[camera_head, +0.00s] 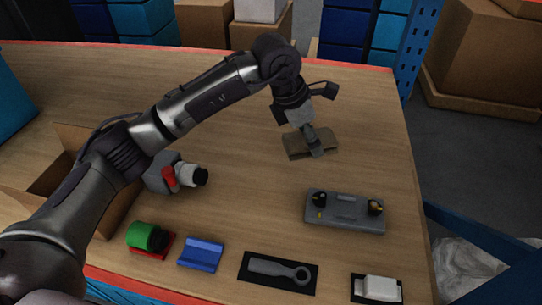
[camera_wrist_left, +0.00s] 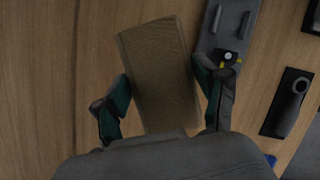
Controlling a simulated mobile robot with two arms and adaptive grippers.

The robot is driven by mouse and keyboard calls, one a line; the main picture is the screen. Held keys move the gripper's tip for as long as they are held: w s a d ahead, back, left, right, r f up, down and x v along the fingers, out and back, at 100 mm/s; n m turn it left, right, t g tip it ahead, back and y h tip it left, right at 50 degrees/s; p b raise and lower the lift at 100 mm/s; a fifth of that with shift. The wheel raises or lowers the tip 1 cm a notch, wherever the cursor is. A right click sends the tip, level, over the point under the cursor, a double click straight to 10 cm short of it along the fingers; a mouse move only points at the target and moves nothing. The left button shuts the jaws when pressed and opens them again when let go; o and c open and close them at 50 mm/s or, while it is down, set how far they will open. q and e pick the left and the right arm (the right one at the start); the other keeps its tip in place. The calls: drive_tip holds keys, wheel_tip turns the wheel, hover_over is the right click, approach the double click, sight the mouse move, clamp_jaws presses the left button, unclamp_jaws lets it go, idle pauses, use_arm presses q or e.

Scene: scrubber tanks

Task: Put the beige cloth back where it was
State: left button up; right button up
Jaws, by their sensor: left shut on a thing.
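The beige cloth (camera_head: 296,145) is a flat, brownish rectangle near the right part of the wooden table in the head view. My left gripper (camera_head: 316,150) reaches down onto it from above and is shut on it. In the left wrist view the cloth (camera_wrist_left: 158,65) lies between the two fingers of my left gripper (camera_wrist_left: 168,92), with its far end sticking out beyond them. I cannot tell whether the cloth touches the table. My right gripper is in neither view.
A grey plate with black and yellow parts (camera_head: 345,212) lies in front of the cloth. Along the front edge are a green roll (camera_head: 147,237), a blue block (camera_head: 201,254), a grey tool on a black mat (camera_head: 278,271) and a white block (camera_head: 380,288). An open cardboard box (camera_head: 113,217) stands left.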

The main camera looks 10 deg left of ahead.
use_arm(q)
drive_tip(key=w+n, duration=0.1)
drive_tip(key=w+d+n+t, duration=0.1)
drive_tip(key=n, duration=0.1)
drive_tip(key=shift+d+r+y, duration=0.15)
drive_tip(key=shift+r+y, duration=0.15)
drive_tip(key=shift+w+n, duration=0.15)
drive_tip(key=shift+n, duration=0.15)
drive_tip(key=p, duration=0.5)
hover_over(275, 154)
drive_tip(key=s+a, duration=0.1)
wheel_tip(275, 154, down, 7)
drive_tip(key=shift+r, duration=0.2)
wheel_tip(275, 154, down, 4)
drive_tip(key=shift+r+p, duration=0.1)
drive_tip(key=shift+p, duration=0.6)
drive_tip(key=shift+f, duration=0.2)
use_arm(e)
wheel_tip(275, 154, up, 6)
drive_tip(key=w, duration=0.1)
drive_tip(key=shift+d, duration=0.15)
use_arm(q)
drive_tip(key=shift+f, duration=0.1)
drive_tip(key=o, duration=1.1)
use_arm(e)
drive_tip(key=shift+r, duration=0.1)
